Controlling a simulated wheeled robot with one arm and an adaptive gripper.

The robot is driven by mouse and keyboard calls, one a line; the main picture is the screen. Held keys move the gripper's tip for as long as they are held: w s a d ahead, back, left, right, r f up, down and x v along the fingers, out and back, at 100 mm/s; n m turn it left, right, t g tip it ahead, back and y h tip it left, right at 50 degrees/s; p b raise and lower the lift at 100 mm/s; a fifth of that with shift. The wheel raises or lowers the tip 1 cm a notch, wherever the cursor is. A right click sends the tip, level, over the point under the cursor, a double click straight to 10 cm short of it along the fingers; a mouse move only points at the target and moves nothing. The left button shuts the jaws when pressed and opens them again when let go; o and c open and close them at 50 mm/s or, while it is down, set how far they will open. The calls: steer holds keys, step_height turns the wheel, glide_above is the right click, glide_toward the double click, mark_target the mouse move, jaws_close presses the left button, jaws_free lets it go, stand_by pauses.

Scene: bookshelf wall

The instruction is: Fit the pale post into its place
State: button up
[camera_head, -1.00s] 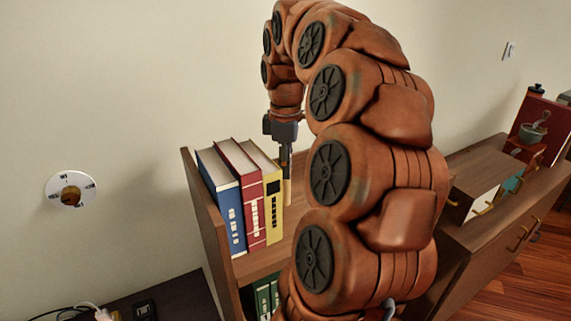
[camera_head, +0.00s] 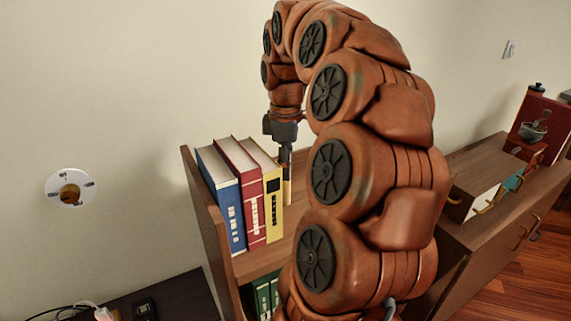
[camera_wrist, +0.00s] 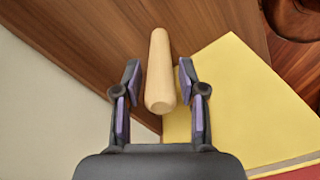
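The pale post (camera_wrist: 160,75) is a plain wooden rod, standing roughly upright beside the yellow book. In the head view its pale side (camera_head: 287,190) shows just below my gripper (camera_head: 286,160). In the wrist view my gripper (camera_wrist: 160,78) has its two fingers on either side of the post, with a narrow gap seen on each side. The post's near end lies between the fingers; its far end is toward the wood. A round white disc (camera_head: 54,187) with dark marks and a brown round centre is on the wall at left.
Blue (camera_head: 226,200), red (camera_head: 247,195) and yellow (camera_head: 272,210) books stand on the shelf, left of my gripper. The yellow book (camera_wrist: 230,90) is close at right in the wrist view. A wooden side panel (camera_head: 207,210) bounds the shelf. A cabinet (camera_head: 480,235) stands at right.

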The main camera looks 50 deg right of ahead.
steer(key=shift+o, duration=1)
steer(key=shift+r, duration=3.7)
